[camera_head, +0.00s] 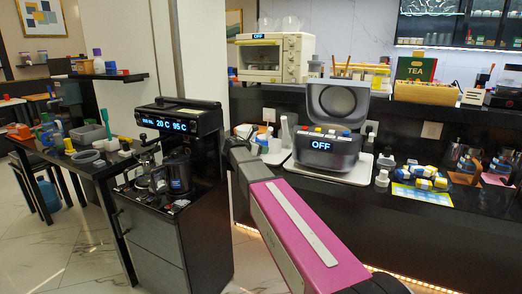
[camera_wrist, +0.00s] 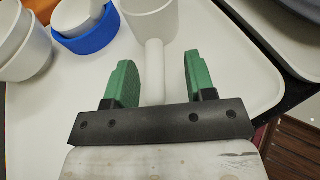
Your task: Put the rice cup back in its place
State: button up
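The rice cup (camera_wrist: 150,20) appears as a white cup with a straight white handle (camera_wrist: 155,65) at the top middle of the wrist view. The cup is cut off by the frame's top edge. My gripper (camera_wrist: 156,80) has two green fingers spread apart. The handle lies between them, with a gap on either side, and neither finger visibly touches it. The cup is over a white tray (camera_wrist: 230,85); whether it rests on it I cannot tell. In the head view my gripper is hidden, and I cannot single out the cup with certainty.
A blue round holder (camera_wrist: 92,40) with a white piece inside stands left of the cup. White bowls (camera_wrist: 24,55) stand at the far left. The grey rice cooker (camera_head: 328,152), lid open, reads OFF on the counter. Bottles and cards crowd its right side.

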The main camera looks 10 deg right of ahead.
jog(key=shift+v, duration=3.75)
